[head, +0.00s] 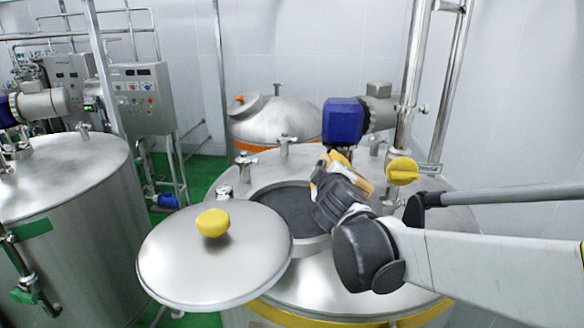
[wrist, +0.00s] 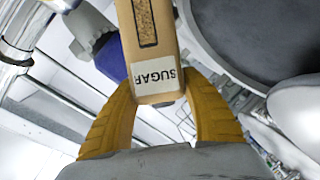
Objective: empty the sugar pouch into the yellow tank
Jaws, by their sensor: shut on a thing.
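The sugar pouch (wrist: 170,48) is a tan packet with a dark-framed window and a white SUGAR label, upside down in the wrist view. My gripper (wrist: 160,86) has its two yellow fingers shut on the labelled end. In the head view my gripper (head: 343,166) is above the right side of the tank opening, and the pouch is hard to separate from the fingers. The yellow tank (head: 320,275) is steel with a yellow band. Its round opening (head: 285,208) is uncovered and dark inside. The lid (head: 190,262), with a yellow knob (head: 212,223), is swung out to the left.
A blue motor (head: 343,121) and a vertical pipe (head: 412,75) stand behind my gripper. A yellow cap (head: 402,170) is just to its right. An orange-banded tank (head: 275,122) is behind, and another steel tank (head: 70,225) is at left.

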